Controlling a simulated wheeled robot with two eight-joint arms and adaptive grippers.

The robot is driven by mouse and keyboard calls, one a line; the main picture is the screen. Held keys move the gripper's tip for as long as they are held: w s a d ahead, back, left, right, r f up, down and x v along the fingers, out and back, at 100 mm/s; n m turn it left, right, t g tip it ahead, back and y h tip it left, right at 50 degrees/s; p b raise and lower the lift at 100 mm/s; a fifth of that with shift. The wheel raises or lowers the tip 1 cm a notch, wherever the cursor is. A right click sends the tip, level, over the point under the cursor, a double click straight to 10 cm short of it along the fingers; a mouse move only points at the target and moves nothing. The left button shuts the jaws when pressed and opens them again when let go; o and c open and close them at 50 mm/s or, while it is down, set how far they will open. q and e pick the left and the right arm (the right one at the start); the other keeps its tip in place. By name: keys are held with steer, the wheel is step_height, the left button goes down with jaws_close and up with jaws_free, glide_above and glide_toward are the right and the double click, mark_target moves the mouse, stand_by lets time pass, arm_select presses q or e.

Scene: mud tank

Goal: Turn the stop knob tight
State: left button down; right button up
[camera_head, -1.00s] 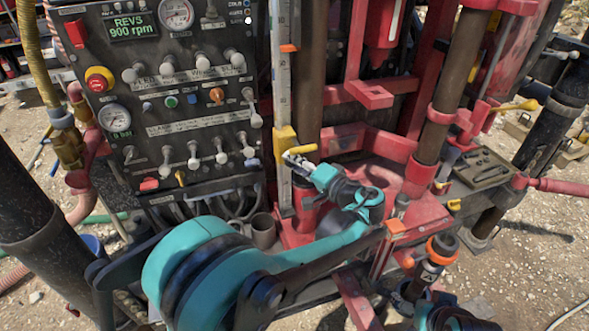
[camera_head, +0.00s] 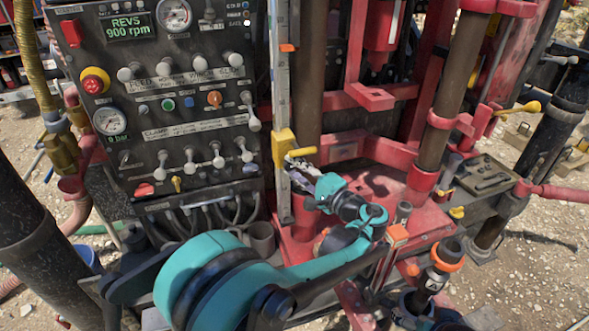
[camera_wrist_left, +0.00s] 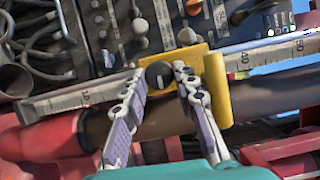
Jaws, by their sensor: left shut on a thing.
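The yellow stop block (camera_head: 284,150) sits on the upright measuring scale, with a yellow bar sticking out to its right. In the left wrist view the yellow stop (camera_wrist_left: 217,88) fills the middle, with the round black stop knob (camera_wrist_left: 158,75) on its face. My left gripper (camera_wrist_left: 161,78) has its two fingers on either side of the knob and is shut on it. In the head view my left gripper (camera_head: 297,176) is at the lower part of the stop, and the knob is hidden there. My right gripper is not in view.
The control panel (camera_head: 190,120) with levers and gauges stands left of the scale (camera_head: 282,90). A brown vertical pipe (camera_head: 309,90) rises close behind it. Red frame parts (camera_head: 400,185) lie to the right. A tool tray (camera_head: 485,178) sits further right.

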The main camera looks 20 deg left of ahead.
arm_select(q)
steer(key=c, duration=1.2)
jaws_free()
steer(key=shift+d, duration=0.1)
steer(key=v, duration=0.8)
steer(key=shift+w, duration=0.1)
